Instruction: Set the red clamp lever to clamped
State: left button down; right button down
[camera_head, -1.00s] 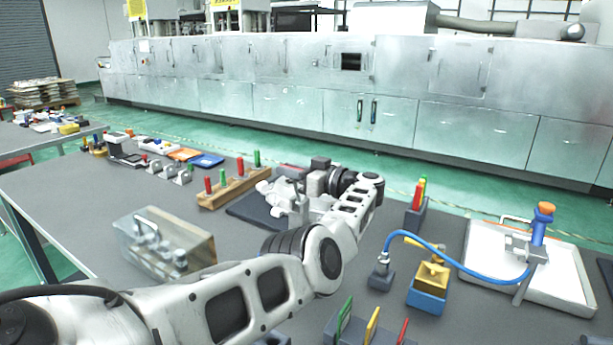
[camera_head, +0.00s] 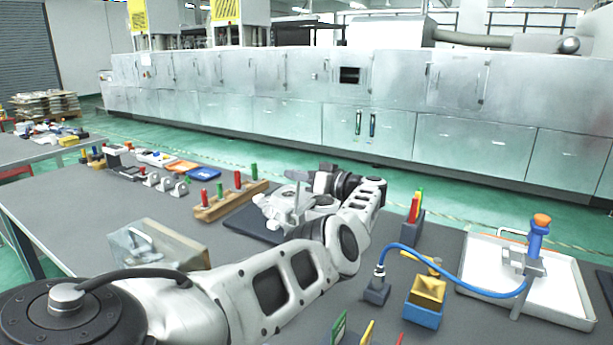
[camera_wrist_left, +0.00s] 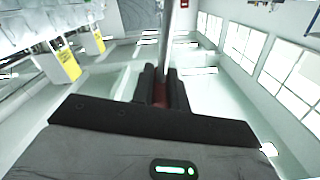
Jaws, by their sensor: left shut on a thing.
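A pale casting in its fixture (camera_head: 275,207) sits on a dark mat (camera_head: 246,224) in the middle of the table. My left arm reaches over from the left, and my left gripper (camera_head: 314,181) is at the far side of the fixture, low over it. In the left wrist view, the dark fingers (camera_wrist_left: 161,88) are shut on a red grip (camera_wrist_left: 160,97). A grey metal rod (camera_wrist_left: 168,40) runs up from between the fingers. In the head view the red clamp lever is hidden by the gripper, so I cannot tell its angle. My right gripper is out of view.
A wooden rack (camera_head: 232,203) with red and green pegs stands left of the fixture. A clear box (camera_head: 157,247) is nearer.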

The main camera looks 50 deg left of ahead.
pick_arm(q)
jog(key=c, duration=1.4)
grip_release()
jog(key=shift+w, duration=0.1)
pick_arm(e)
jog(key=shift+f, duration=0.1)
